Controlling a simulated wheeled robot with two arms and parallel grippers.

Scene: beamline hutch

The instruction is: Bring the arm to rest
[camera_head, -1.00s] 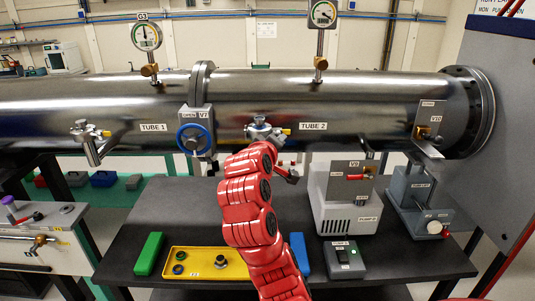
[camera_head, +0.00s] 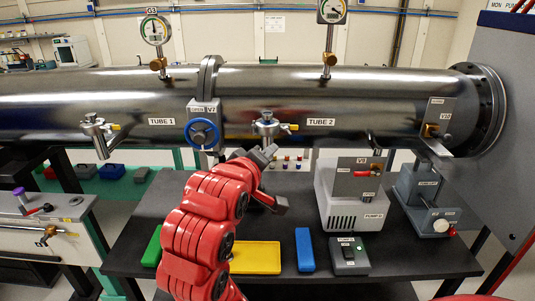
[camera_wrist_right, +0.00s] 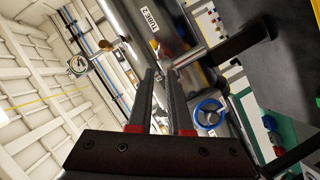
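My red right arm (camera_head: 205,225) rises from the bottom of the head view and bends over the black bench. Its dark right gripper (camera_head: 276,180) is in front of the steel beam tube (camera_head: 350,98), below the TUBE 2 label. Its two fingers are spread apart with nothing visible between them. In the wrist view the same gripper (camera_wrist_right: 160,74) shows both fingers with an empty gap, with the tube and blue handwheel beyond. My left gripper is not in view.
The blue handwheel (camera_head: 202,133) and a valve (camera_head: 266,127) stand close to the gripper.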

